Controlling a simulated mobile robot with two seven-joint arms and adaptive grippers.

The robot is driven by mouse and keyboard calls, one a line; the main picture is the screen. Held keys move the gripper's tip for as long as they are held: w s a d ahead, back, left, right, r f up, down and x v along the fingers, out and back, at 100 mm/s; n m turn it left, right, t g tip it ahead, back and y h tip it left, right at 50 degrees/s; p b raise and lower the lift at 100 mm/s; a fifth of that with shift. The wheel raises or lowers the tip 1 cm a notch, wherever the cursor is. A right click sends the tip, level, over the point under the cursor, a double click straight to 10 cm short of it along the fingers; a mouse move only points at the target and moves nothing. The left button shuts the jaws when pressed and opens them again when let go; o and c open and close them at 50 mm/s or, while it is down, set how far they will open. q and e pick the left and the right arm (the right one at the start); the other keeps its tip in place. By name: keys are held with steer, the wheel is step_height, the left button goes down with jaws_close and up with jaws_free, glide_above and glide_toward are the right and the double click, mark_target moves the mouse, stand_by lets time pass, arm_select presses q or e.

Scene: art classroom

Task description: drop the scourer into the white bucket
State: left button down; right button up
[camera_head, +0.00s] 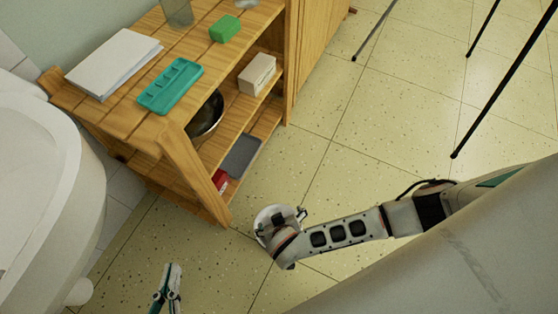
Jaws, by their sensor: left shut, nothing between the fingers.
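A bright green block (225,29), which looks like the scourer, lies on the wooden shelf unit's top, towards its far end. My left gripper (173,270) is at the bottom left, above the floor, shut and empty. It is well apart from the green block and the vessel.
The wooden shelf unit (162,132) holds a teal tray (171,86), white papers (114,62), a dark bowl (207,115) and a pale box (257,73). A white basin (75,170) stands at left. Thin black legs (500,85) stand at right. Open floor (335,130) lies between.

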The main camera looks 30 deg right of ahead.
arm_select(q)
steer(key=w+r+t+p, duration=0.2)
steer(key=r+p, duration=0.3)
steer(key=r, duration=0.7)
steer(key=w+r+m+t+h+p, duration=0.1)
steer(key=r+p, duration=0.5)
steer(key=r, duration=0.7)
steer(key=shift+w+r+t, duration=0.3)
steer(key=shift+w+t, duration=0.4)
steer(key=shift+w, duration=0.5)
arm_select(e)
steer(key=w+d+r, duration=0.2)
steer(key=r, duration=1.3)
steer(key=w+d+r+m, duration=0.1)
steer(key=w+d+r, duration=0.1)
steer(key=r, duration=1.3)
steer(key=shift+d, duration=0.55)
